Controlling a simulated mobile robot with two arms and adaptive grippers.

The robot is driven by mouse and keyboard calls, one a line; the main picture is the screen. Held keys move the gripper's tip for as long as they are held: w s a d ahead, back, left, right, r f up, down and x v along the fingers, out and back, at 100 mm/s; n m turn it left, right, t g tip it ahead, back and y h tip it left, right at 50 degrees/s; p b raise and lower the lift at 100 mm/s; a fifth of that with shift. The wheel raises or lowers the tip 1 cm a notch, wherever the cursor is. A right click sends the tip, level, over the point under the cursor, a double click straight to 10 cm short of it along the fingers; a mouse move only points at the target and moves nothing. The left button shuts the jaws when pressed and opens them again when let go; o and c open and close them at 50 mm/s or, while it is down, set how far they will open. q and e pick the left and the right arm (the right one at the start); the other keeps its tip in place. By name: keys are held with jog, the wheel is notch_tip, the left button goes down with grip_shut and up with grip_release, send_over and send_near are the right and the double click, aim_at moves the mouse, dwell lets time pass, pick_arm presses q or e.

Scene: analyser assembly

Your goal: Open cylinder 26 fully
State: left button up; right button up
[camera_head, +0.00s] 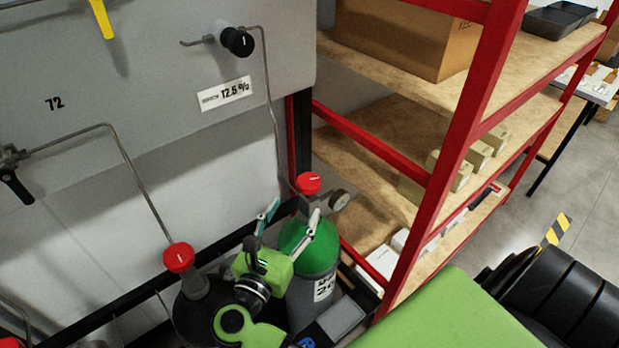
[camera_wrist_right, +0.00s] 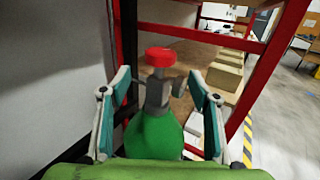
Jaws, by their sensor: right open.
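Cylinder 26 (camera_head: 312,266) stands upright at the lower middle of the head view, with a green shoulder, a grey body and a label partly reading 26. Its red valve knob (camera_head: 309,183) sits on top, beside a round gauge (camera_head: 339,200). My right gripper (camera_head: 290,212) is open, its fingers reaching up on the near side of the cylinder's neck, below the knob. In the right wrist view the red knob (camera_wrist_right: 161,57) and green shoulder (camera_wrist_right: 154,136) lie centred between the spread fingers, apart from them. My left gripper is not in view.
A second, dark cylinder with a red knob (camera_head: 179,257) stands just left. A grey panel (camera_head: 150,100) with pipes rises behind. A red-framed shelf (camera_head: 480,90) with boxes stands close on the right. A thin pipe (camera_head: 272,110) runs down to the cylinder's valve.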

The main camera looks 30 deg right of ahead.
aim_at(305, 193)
jog(key=x, duration=0.2)
jog(key=p+x, duration=0.1)
jog(key=x, duration=0.1)
jog(key=shift+w+d+r, duration=0.1)
jog(key=shift+d+r, duration=0.1)
jog(key=shift+r, duration=0.05)
jog(key=p+x, duration=0.1)
jog(key=x, duration=0.3)
jog(key=shift+w+d+f, duration=0.1)
jog(key=shift+d+f, duration=0.05)
jog(key=shift+f, duration=0.05)
jog(key=shift+w+d+f+p, duration=0.15)
jog(key=shift+w+d+p, duration=0.2)
jog(key=shift+d, duration=0.2)
jog(key=shift+c, duration=0.8)
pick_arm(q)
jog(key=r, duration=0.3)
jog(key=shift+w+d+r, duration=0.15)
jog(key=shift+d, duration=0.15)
pick_arm(e)
jog(key=c, duration=1)
